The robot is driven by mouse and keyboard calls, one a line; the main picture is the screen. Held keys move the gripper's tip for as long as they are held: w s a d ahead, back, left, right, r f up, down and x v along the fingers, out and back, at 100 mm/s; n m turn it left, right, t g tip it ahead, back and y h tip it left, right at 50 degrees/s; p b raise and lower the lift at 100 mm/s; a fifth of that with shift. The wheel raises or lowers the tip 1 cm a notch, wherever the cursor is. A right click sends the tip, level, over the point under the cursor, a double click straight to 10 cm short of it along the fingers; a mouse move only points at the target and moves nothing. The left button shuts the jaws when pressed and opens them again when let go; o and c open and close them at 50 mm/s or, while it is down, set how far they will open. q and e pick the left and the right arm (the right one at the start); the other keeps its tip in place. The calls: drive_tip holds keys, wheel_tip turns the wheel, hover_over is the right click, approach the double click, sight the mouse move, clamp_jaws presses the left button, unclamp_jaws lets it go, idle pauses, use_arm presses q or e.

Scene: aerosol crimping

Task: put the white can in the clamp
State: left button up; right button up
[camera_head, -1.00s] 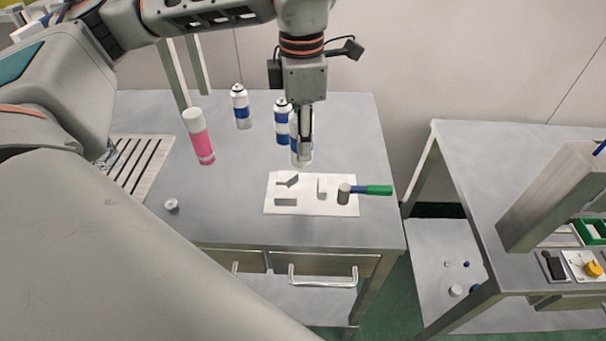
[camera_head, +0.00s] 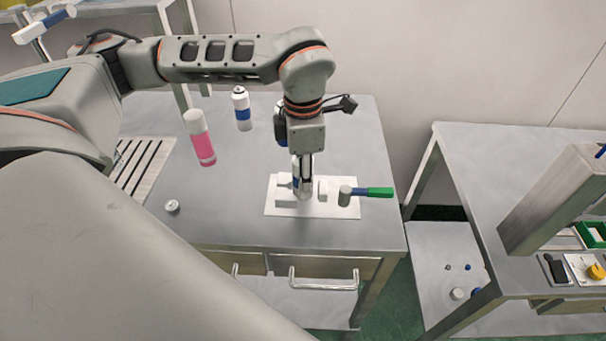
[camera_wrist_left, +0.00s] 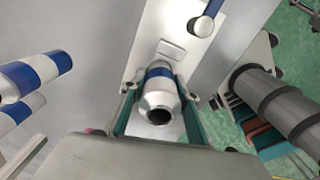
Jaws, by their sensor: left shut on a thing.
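My left gripper (camera_head: 306,176) is shut on a white can with a blue band (camera_head: 297,186). In the left wrist view the can (camera_wrist_left: 158,98) sits between the green-lined fingers, its open round mouth facing the camera. In the head view it is over the white board (camera_head: 340,208). I cannot tell whether its base touches the board. Grey and white pieces (camera_head: 285,200) lie on the board, partly hidden by the can and gripper. I cannot tell for sure which of them is the clamp. My right gripper is not in view.
A pink can (camera_head: 201,140), another blue-banded can (camera_head: 242,110) and a small round part (camera_head: 172,206) stand to the left. The table's front right (camera_head: 375,232) is clear. A second table (camera_head: 470,165) is at right.

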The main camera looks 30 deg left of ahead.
use_arm(q)
drive_tip(key=shift+f, duration=0.15)
drive_tip(key=o, duration=1.1)
wheel_tip(320, 180, up, 12)
drive_tip(key=shift+r, duration=0.2)
